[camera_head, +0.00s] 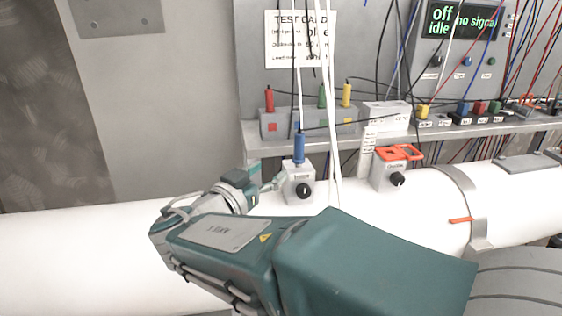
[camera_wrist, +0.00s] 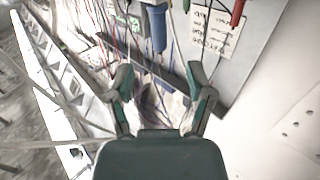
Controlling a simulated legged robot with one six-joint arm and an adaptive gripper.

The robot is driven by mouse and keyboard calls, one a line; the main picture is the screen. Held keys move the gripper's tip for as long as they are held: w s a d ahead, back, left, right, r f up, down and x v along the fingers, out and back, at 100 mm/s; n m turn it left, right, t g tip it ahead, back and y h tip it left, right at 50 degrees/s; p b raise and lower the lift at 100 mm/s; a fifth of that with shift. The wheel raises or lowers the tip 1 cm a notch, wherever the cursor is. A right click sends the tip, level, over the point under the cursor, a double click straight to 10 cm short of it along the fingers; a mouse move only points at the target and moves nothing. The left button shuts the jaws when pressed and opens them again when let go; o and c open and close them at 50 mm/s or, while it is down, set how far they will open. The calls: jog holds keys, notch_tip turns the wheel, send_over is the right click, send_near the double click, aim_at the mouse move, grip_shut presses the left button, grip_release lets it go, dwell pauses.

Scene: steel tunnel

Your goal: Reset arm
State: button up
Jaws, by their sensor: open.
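My arm, teal and grey, reaches from the lower right over the white pipe (camera_head: 90,240) in the head view. My gripper (camera_head: 268,180) is at its far end, just left of a small grey box with a black knob (camera_head: 299,188) and a blue plug (camera_head: 299,149) standing on top. In the wrist view my gripper (camera_wrist: 162,88) has its two teal fingers spread, with nothing between them. The blue plug (camera_wrist: 158,28) shows beyond the fingertips there. I cannot tell whether a finger touches the small box.
A shelf (camera_head: 350,138) behind the pipe holds a socket block (camera_head: 300,122) with red, green and yellow plugs. A box with an orange bracket (camera_head: 396,165) sits on the pipe to the right. White cables (camera_head: 331,120) hang near my gripper. A display (camera_head: 465,22) reads "off", "idle", "no signal".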

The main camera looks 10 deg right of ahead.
jog(key=shift+s+a, duration=0.45)
jog(key=shift+s, duration=0.05)
jog(key=s+d+f+n+g+y, duration=0.4)
jog(key=s+d+f+g, duration=0.5)
jog(key=d, duration=0.3)
jog(key=s+a+f+n+t+y, duration=0.1)
jog(key=s+a+f+n+y, duration=0.2)
jog(key=s+y, duration=0.5)
jog(key=shift+s+f+n+t+y, duration=0.4)
jog(key=shift+s+f+n, duration=0.25)
jog(key=shift+s+n, duration=0.35)
jog(key=shift+a, duration=0.1)
dwell(0.3)
